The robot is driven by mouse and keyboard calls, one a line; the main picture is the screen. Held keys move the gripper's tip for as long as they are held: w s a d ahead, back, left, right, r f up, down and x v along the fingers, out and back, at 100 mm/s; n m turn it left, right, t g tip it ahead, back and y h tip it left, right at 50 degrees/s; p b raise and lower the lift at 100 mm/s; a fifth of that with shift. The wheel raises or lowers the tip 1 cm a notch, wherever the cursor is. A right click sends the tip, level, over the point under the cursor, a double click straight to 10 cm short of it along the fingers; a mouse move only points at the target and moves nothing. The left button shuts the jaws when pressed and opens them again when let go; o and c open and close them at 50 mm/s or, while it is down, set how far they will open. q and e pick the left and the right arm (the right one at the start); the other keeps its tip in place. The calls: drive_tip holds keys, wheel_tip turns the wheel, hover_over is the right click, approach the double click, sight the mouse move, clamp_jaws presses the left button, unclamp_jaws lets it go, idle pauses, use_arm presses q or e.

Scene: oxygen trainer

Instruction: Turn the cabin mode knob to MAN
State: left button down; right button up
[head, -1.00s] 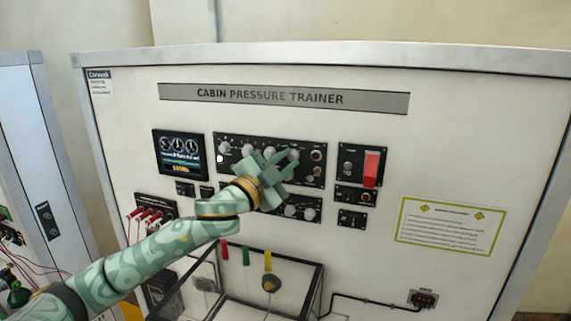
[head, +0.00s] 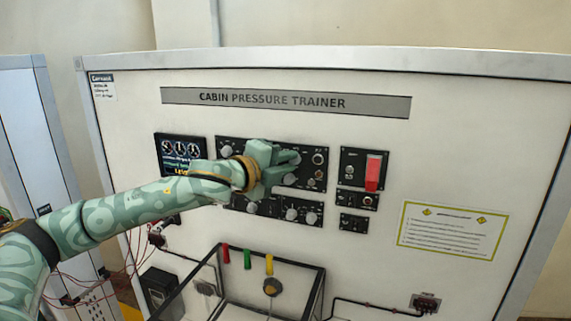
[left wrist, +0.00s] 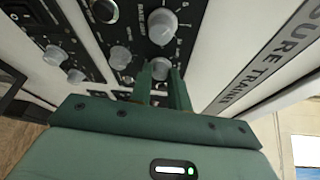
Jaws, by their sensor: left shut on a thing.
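My left gripper (head: 292,160) reaches in from the left to the upper black knob panel (head: 232,151) of the cabin pressure trainer. In the left wrist view its two fingers (left wrist: 162,84) are closed around a round grey knob (left wrist: 160,66), pressed close to the panel. The knob's pointer and label are too small or hidden to read, so I cannot tell its setting or confirm it as the cabin mode knob. My right gripper is not in view.
A lower panel with several knobs (head: 291,214) lies beneath. A red guarded switch (head: 373,172) is to the right of the fingers. A display (head: 180,148) sits behind my arm. A clear-sided box frame (head: 318,280) stands out below.

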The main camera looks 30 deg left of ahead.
use_arm(q)
drive_tip(key=shift+m, duration=0.5)
drive_tip(key=shift+f, duration=0.1)
drive_tip(key=c, duration=1.3)
unclamp_jaws()
drive_tip(key=s+b, duration=0.2)
drive_tip(key=s, duration=0.3)
drive_tip(key=s+a+r+b, duration=0.1)
drive_tip(key=s+b, duration=0.1)
drive_tip(key=s, duration=0.3)
drive_tip(key=s+a+r+b, duration=0.1)
drive_tip(key=s+b, duration=0.1)
drive_tip(key=s, duration=0.4)
drive_tip(key=shift+r, duration=0.25)
